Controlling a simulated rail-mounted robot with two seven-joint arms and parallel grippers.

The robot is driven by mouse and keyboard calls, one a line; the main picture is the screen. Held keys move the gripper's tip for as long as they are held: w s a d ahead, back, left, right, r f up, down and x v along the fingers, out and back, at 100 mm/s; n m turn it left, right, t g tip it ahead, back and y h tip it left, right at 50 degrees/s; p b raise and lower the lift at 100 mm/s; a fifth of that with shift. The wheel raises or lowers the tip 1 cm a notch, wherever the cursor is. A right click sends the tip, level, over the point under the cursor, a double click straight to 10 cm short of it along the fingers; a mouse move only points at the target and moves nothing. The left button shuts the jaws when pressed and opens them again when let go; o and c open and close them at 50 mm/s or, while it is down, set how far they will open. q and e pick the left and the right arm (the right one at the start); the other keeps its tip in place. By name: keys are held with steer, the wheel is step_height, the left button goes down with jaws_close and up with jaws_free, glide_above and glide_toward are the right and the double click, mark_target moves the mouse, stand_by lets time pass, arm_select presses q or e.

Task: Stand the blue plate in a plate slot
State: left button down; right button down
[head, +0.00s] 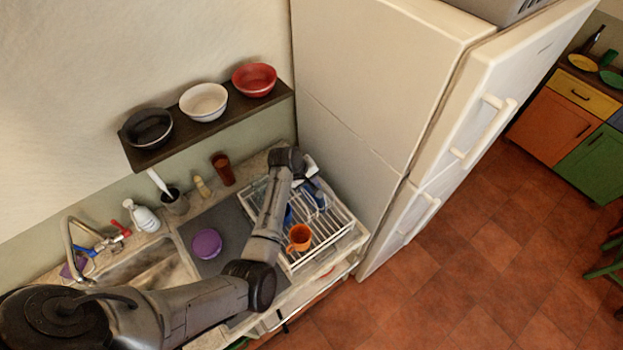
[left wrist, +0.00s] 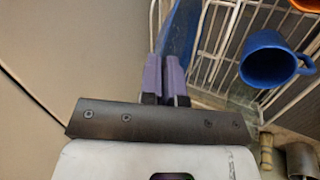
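The blue plate (left wrist: 181,40) shows edge-on in the left wrist view, standing steeply beside the white wires of the dish rack (left wrist: 225,20). My left gripper (left wrist: 165,72) has its two purple fingers close together at the plate's near edge and appears shut on it. In the head view my left arm reaches over the dish rack (head: 338,222), and the forearm hides part of the rack and most of the plate. I cannot tell whether the plate's lower edge sits in a slot. My right gripper is in neither view.
A blue mug (left wrist: 268,60) and an orange mug (head: 299,237) are in the rack. The fridge (head: 385,90) stands close on the right. A shelf (head: 168,149) with bowls hangs above the counter. A purple dish (head: 206,243) lies left of the rack.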

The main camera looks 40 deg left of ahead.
arm_select(q)
steer(key=shift+f, duration=0.45)
steer(key=c, duration=1.4)
jaws_free()
steer(key=shift+o, duration=0.8)
steer(key=b+v, duration=0.1)
steer(key=v, duration=1.2)
steer(key=shift+s+r, duration=0.15)
steer(key=shift+r, duration=0.2)
steer(key=shift+a, duration=0.15)
